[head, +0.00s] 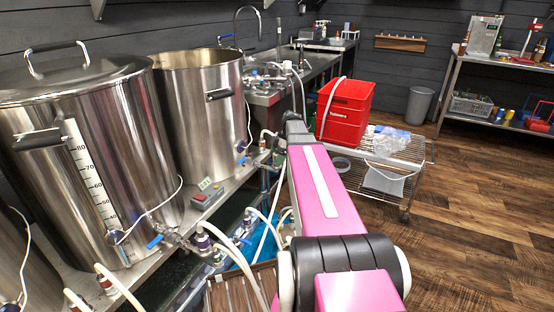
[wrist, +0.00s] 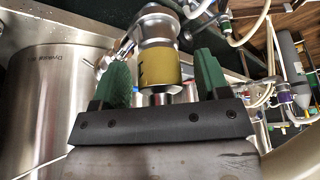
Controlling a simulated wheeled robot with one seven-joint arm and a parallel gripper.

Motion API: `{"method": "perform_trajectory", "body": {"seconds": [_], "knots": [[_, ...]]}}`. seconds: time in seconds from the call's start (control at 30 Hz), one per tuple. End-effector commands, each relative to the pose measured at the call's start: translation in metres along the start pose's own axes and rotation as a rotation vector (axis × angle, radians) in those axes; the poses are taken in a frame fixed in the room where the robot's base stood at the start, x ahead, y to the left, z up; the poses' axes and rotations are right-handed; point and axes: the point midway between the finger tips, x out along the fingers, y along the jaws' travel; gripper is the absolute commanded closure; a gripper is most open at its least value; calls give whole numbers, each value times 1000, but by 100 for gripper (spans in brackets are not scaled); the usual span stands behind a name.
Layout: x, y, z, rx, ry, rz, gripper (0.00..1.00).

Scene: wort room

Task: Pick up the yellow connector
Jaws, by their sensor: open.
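In the wrist view a connector (wrist: 160,66) with a yellow band and a silver metal body stands between the two green fingers of my gripper (wrist: 160,75). The gripper is open, with a gap visible on each side of the connector. A pale hose runs close by at its upper right. In the head view my arm reaches away from me toward the far end of the kettle bench, and the gripper and the yellow connector do not show clearly there.
Steel kettles (head: 200,100) line the bench at left. A red crate (head: 345,112) sits on a wire cart (head: 385,150) right of my arm. Pale hoses (head: 245,262) and fittings hang along the bench front. The wooden floor (head: 475,200) at right is clear.

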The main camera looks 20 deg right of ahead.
Motion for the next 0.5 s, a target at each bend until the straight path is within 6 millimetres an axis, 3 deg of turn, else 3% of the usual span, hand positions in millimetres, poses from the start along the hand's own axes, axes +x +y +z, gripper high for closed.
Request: {"method": "perform_trajectory", "body": {"seconds": [0.17, 0.33, 0.5], "knots": [[0, 0, 0, 0, 0, 0, 31], [0, 0, 0, 0, 0, 0, 87], [0, 0, 0, 0, 0, 0, 89]]}}
